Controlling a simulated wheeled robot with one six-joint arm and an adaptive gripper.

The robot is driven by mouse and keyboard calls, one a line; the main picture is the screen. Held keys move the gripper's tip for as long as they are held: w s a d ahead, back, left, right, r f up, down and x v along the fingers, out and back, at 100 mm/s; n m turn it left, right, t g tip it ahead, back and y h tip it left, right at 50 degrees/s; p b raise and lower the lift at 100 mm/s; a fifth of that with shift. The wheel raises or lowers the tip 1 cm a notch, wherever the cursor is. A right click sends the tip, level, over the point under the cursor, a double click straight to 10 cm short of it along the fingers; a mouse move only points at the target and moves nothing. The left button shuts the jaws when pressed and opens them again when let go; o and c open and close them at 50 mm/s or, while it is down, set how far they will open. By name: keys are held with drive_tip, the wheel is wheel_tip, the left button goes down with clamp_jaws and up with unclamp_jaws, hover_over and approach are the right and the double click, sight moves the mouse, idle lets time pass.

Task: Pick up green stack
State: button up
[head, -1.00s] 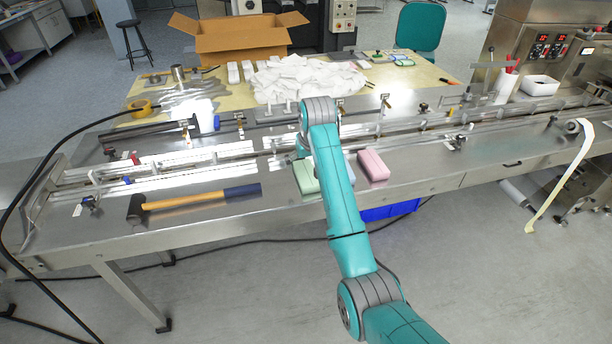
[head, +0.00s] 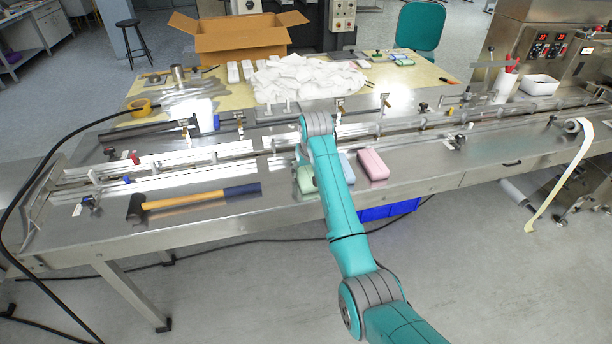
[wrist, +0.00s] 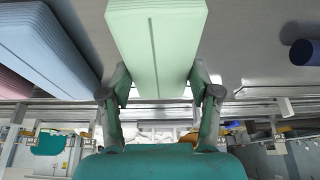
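The green stack (head: 305,179) lies on the steel table, partly covered by my arm in the head view. In the wrist view the green stack (wrist: 157,45) fills the upper middle. My gripper (wrist: 160,82) is open, with its fingers spread wide, one on each side of the stack's lower part in the picture. I cannot tell whether the fingertips touch it. In the head view the gripper is hidden behind my arm.
A blue stack (wrist: 48,45) and a pink stack (head: 372,165) lie right of the green one in the head view. A hammer (head: 195,201) lies to its left. Guide rails (head: 160,165) run behind. The table's front edge is close.

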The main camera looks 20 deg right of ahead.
sight(306, 172)
wheel_tip(306, 172, up, 10)
idle(0.7)
idle(0.4)
